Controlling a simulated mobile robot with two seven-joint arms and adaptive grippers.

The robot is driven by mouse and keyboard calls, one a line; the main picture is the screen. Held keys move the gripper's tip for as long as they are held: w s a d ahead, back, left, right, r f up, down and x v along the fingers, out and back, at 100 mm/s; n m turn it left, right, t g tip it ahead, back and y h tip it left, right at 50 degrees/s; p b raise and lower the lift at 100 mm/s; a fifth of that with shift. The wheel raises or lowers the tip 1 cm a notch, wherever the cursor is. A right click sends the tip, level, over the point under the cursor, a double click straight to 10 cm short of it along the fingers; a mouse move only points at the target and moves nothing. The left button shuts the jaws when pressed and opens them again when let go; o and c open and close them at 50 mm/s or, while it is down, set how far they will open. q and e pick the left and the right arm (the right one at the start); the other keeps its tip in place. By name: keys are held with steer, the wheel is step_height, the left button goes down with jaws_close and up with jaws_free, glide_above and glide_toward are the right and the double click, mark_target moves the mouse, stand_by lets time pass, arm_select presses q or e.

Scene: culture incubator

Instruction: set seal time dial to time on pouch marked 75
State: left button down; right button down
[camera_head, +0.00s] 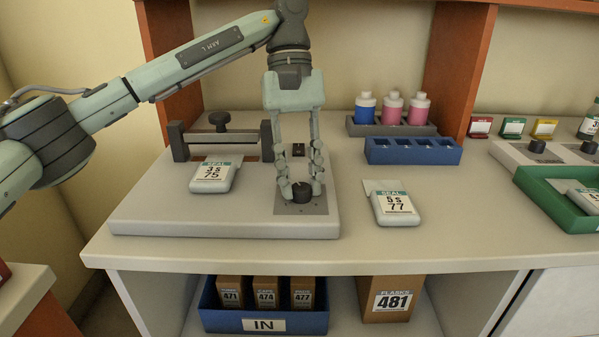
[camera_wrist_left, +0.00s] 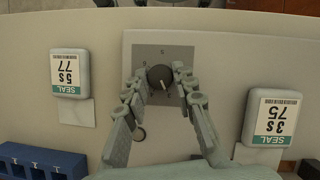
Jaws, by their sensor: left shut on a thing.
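The pouch marked 75 (camera_head: 211,176) lies on the sealer's pale base (camera_head: 150,215), left of the dial, and its label reads SEAL 3 s. It also shows in the left wrist view (camera_wrist_left: 268,118). The seal time dial (camera_head: 302,192) is a black round knob on a grey plate (camera_head: 318,208); in the left wrist view the knob (camera_wrist_left: 159,77) carries a pale pointer mark. My left gripper (camera_head: 302,188) points down over the dial, its fingers shut on the knob from both sides. My right gripper is not in view.
A second pouch marked 77, 5 s (camera_head: 396,207), lies on the counter right of the sealer. The sealing bar (camera_head: 220,145) stands behind pouch 75. A blue rack (camera_head: 412,152) and several bottles stand at the back. A green tray (camera_head: 560,205) is at the right.

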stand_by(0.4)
arm_select(q)
steer(key=c, duration=1.2)
jaws_free()
steer(key=v, duration=1.2)
steer(key=shift+d, duration=0.1)
steer(key=shift+s, duration=0.1)
